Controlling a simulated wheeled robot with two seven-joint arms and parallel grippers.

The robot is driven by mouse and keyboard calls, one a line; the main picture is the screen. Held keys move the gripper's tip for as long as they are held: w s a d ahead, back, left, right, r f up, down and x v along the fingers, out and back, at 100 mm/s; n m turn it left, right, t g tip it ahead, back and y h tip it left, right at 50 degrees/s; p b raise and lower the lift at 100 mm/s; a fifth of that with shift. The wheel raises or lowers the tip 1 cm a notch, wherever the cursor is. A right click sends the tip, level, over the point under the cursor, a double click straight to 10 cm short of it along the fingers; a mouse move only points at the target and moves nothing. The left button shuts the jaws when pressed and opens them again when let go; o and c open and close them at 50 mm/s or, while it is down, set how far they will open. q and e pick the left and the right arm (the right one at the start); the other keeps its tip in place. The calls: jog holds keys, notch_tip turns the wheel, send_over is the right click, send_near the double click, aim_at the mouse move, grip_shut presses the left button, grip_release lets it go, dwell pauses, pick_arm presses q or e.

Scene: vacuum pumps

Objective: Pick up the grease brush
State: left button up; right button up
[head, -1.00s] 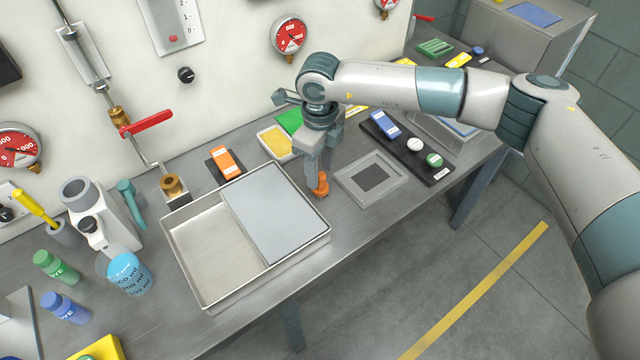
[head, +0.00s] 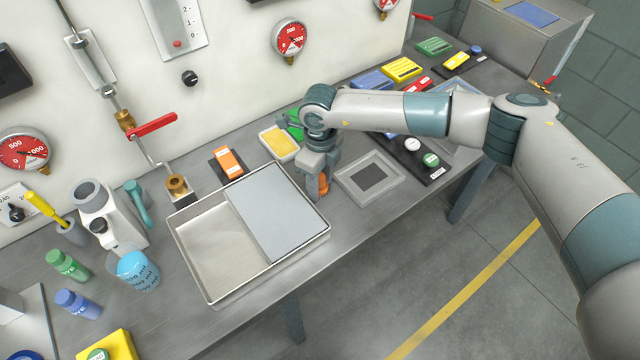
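My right gripper (head: 317,187) points down at the bench just beyond the right rim of the metal tray. A small orange object (head: 323,183) shows at its fingertips, mostly hidden by the fingers. It may be the grease brush, but its shape is unclear. I cannot tell whether the fingers grip it or only stand around it. A yellow-handled tool (head: 41,204) leans in a grey cup (head: 71,233) at the far left, away from the gripper. My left gripper is out of view.
The metal tray (head: 190,265) with a grey plate (head: 268,212) lies left of the gripper. A yellow-filled dish (head: 279,143) is behind it, and a grey framed pad (head: 369,178) is to its right. An orange block (head: 228,163), bottles and a beaker (head: 138,271) stand farther left.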

aim_at(322, 177)
jog(key=c, duration=0.8)
jog(key=shift+r, duration=0.15)
jog(key=shift+w+r+b, duration=0.1)
jog(key=shift+r+b, duration=0.4)
jog(key=shift+b, duration=0.15)
jog(key=r, duration=0.1)
jog(key=r+b, duration=0.2)
jog(key=shift+s+d, duration=0.25)
jog(key=shift+s, duration=0.15)
jog(key=shift+s+d+r+b, duration=0.8)
jog(key=shift+s+d+r, duration=0.3)
jog(key=shift+s, duration=0.4)
jog(key=shift+s+d+r+b, duration=0.9)
jog(key=shift+s+r, duration=0.25)
jog(key=shift+s, duration=0.3)
jog(key=shift+s+d+r+b, duration=0.75)
jog(key=shift+s+d+r, duration=0.4)
jog(key=shift+s, duration=0.35)
